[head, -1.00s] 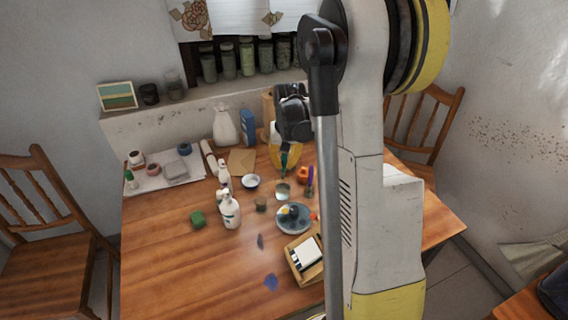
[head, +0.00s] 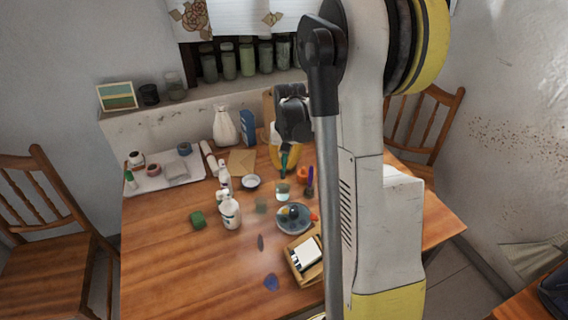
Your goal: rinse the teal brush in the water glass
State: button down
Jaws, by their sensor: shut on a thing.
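My gripper (head: 288,146) points down over the far middle of the table, shut on the teal brush (head: 284,160). The brush hangs roughly upright with its tip down. The water glass (head: 282,191) is a small clear glass just below the brush in the picture. The brush tip appears above the glass rim; at this size I cannot tell whether it is inside.
A plate with dark blobs (head: 294,218) and a wooden box (head: 303,258) stand nearer than the glass. An orange thing and a purple upright thing (head: 309,181) stand close right.

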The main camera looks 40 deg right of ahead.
jog(key=shift+r+p, duration=1.75)
jog(key=shift+r, duration=0.8)
